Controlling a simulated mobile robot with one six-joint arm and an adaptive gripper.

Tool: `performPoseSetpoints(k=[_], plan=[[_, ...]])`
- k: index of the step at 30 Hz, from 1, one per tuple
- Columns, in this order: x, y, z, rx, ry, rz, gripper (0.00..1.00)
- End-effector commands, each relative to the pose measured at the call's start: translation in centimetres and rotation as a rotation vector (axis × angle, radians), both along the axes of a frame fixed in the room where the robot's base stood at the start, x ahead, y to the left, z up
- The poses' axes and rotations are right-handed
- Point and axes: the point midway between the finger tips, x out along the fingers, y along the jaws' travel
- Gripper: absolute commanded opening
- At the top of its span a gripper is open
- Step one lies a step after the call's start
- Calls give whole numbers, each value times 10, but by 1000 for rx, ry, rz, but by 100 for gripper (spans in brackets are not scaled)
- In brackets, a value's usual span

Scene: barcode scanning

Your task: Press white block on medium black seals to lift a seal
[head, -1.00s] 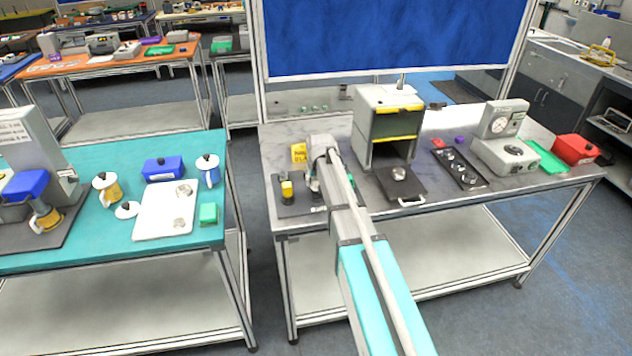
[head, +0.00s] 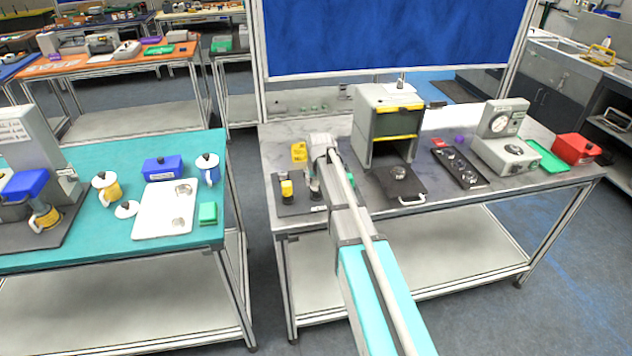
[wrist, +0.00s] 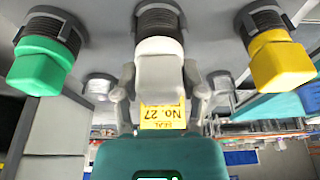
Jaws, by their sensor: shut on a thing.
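In the wrist view my gripper (wrist: 162,100) is shut on the white block (wrist: 160,50), which it holds between its two fingers. The medium black seals (wrist: 158,20), a ribbed black stack, adjoin the white block, between it and the grey plate. I cannot tell whether any seal is off the plate. In the head view my gripper (head: 315,182) is over the dark plate at the left of the grey bench, and my arm hides the white block there. A yellow label (wrist: 163,117) reading "SEAL No. 27" shows between the fingers.
A green block (wrist: 40,68) and a yellow block (wrist: 280,62) adjoin black ribbed stacks on either side. Two small metal discs (wrist: 98,85) sit on the plate. A grey box machine (head: 385,110) with a dark tray stands to the right in the head view.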

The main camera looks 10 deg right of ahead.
Motion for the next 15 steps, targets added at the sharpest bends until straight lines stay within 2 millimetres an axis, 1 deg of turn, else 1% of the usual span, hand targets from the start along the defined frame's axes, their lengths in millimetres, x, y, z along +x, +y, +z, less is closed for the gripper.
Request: performPoseSetpoints(k=[15], plan=[[0,0,-5,0,0,0,0]])
